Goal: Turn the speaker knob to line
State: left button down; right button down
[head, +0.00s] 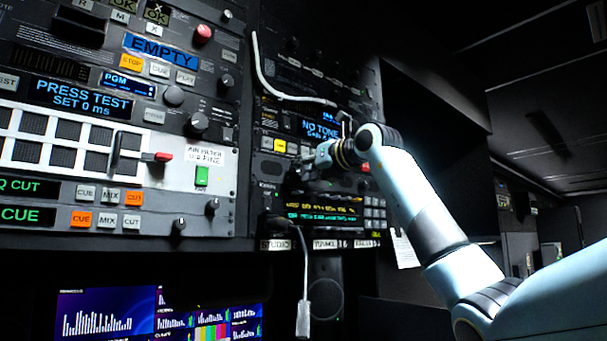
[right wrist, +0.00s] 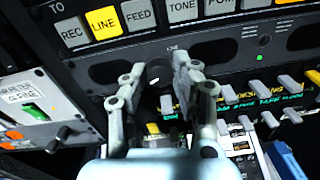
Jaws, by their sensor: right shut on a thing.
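The speaker knob (right wrist: 157,73) is a dark round knob on the black panel in the right wrist view. My right gripper (right wrist: 158,80) has its two fingers on either side of it and is shut on it. The knob's pointer is too dark to read. Above it, the LINE button (right wrist: 102,23) glows yellow between the REC button (right wrist: 72,33) and the FEED button (right wrist: 138,13). In the head view, my right gripper (head: 305,172) reaches the panel from the right and hides the knob. My left gripper is not in view.
Several small grey keys (right wrist: 260,88) sit right of the knob. A green switch (right wrist: 34,112) is on the panel at left. In the head view, a white cable (head: 262,65) runs above my gripper and a grey cable (head: 304,270) hangs below it.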

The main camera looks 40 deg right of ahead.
jog(key=m+b, duration=0.1)
jog(key=m, duration=0.2)
jog(key=shift+m, duration=0.4)
jog(key=m+b, duration=0.1)
jog(key=m, duration=0.2)
jog(key=m+b, duration=0.1)
jog(key=m, duration=0.3)
jog(key=m+b, duration=0.1)
jog(key=m, duration=0.3)
jog(key=shift+d+f+y, duration=0.1)
jog(key=shift+y, duration=0.2)
jog(key=m+b, duration=0.1)
jog(key=m, duration=0.3)
jog(key=m+b, duration=0.1)
jog(key=m, duration=0.3)
jog(key=shift+f+b, duration=0.1)
jog(key=shift+b, duration=0.25)
jog(key=m+b, duration=0.1)
jog(key=m, duration=0.3)
jog(key=shift+f+m, duration=0.1)
jog(key=shift+m, duration=0.3)
jog(key=shift+w+m+b, duration=0.1)
jog(key=shift+m+b, duration=0.55)
jog(key=shift+m, duration=1.05)
